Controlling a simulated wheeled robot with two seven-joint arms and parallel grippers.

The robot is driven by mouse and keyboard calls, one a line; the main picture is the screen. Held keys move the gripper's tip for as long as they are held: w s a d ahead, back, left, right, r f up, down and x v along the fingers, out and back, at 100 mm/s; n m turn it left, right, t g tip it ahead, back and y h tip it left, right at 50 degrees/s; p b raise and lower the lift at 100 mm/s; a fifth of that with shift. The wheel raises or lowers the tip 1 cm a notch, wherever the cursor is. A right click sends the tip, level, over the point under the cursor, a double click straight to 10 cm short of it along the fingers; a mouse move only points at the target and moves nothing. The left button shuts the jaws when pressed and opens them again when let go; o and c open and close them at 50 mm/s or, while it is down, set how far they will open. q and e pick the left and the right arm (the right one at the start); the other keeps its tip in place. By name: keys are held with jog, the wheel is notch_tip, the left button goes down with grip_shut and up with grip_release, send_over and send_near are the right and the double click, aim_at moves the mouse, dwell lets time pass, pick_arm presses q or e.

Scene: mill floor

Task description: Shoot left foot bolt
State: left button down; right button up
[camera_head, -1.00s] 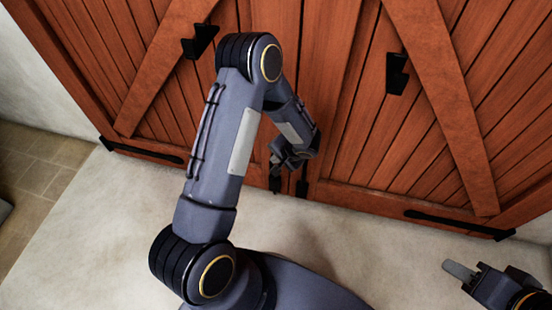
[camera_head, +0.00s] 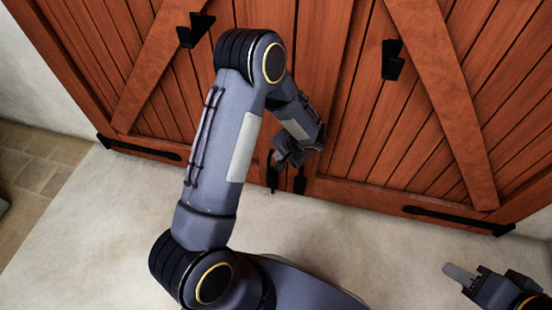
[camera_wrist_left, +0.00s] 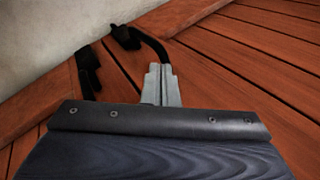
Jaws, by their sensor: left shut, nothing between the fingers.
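Two black foot bolts stand low where the red-brown wooden door leaves (camera_head: 341,120) meet: the left foot bolt (camera_head: 272,178) and the right foot bolt (camera_head: 300,182). My left gripper (camera_head: 281,158) is just above them, close to the left one. In the left wrist view its grey fingers (camera_wrist_left: 160,75) are shut and empty. Their tips are close to a curved black rod (camera_wrist_left: 155,45); I cannot tell whether they touch. Another black bolt part (camera_wrist_left: 88,72) shows to the left. My right gripper (camera_head: 460,273) is at the lower right, away from the door; its opening is unclear.
Black brackets are on the left leaf (camera_head: 195,30) and right leaf (camera_head: 392,60). Black strap hinges (camera_head: 140,149) lie along the door bottom. Pale floor (camera_head: 400,235) in front is clear. A white wall (camera_head: 45,85) stands at the left.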

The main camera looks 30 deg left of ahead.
pick_arm(q)
jog(key=w+p+v, duration=0.1)
jog(key=p+v, duration=0.1)
jog(key=v, duration=0.7)
jog(key=shift+s+d+r, duration=0.15)
jog(key=shift+s+r, duration=0.1)
jog(key=shift+s, duration=0.25)
jog(key=s+a+r+n+h, duration=0.1)
jog(key=s+a+r+h, duration=0.1)
jog(key=s+r, duration=0.4)
jog(key=s+a+r+n+h, duration=0.25)
jog(key=s+r, duration=0.25)
jog(key=r, duration=0.3)
jog(key=s+d+r+t+h, duration=0.45)
jog(key=s+r, duration=0.25)
jog(key=s, duration=0.5)
notch_tip(320, 180, up, 30)
jog(key=p, duration=3)
jog(key=shift+s+d+h, duration=0.25)
jog(key=shift+d+h, duration=0.15)
jog(key=shift+f+n, duration=0.1)
jog(key=shift+n, duration=0.15)
